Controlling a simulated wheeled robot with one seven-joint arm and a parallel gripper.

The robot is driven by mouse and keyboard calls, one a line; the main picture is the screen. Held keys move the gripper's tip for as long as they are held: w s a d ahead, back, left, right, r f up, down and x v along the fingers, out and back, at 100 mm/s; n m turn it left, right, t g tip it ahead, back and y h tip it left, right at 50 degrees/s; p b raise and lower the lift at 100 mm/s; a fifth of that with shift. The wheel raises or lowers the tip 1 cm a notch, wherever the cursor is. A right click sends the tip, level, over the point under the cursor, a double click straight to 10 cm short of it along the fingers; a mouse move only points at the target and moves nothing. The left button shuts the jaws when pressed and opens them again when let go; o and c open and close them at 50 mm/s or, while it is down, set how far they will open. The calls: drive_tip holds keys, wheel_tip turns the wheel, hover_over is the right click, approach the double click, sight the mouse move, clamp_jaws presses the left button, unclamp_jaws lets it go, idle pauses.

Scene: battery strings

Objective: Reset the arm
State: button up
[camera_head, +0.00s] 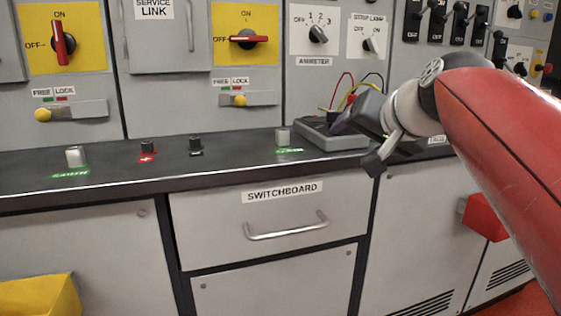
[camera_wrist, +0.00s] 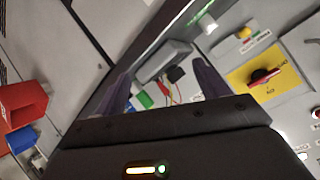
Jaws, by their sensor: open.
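My gripper (camera_head: 340,126) is at the right of the head view, at the end of my red arm, over the grey device (camera_head: 325,139) on the dark counter. In the wrist view its two dark purple fingers (camera_wrist: 162,82) stand wide apart. The gripper is open and nothing is held between the fingers. The grey device (camera_wrist: 160,63) shows beyond the gap, with red and dark leads. Whether the fingers touch anything cannot be told. In the head view my gripper hides part of the device and its red, yellow and black wires (camera_head: 343,91).
The counter (camera_head: 225,168) carries several small terminals, with clear room between them. The switchboard drawer (camera_head: 270,222) is shut below its edge. Panels with a red-handled switch (camera_head: 62,43) stand behind. A red box (camera_head: 483,217) projects at lower right; a yellow bin (camera_head: 40,297) is at lower left.

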drive_tip(key=s+f+n+g+h+p, duration=0.1)
drive_tip(key=s+f+g, duration=0.2)
drive_tip(key=s+f, duration=0.7)
drive_tip(key=s+d+f+n+g+h+p, duration=0.1)
drive_tip(key=s+f+n+g+h, duration=0.1)
drive_tip(key=s+f, duration=0.8)
wheel_tip(320, 180, down, 6)
drive_tip(key=shift+s+d+f+n+g, duration=0.2)
drive_tip(key=shift+s+f+n+g, duration=0.1)
drive_tip(key=shift+g, duration=0.3)
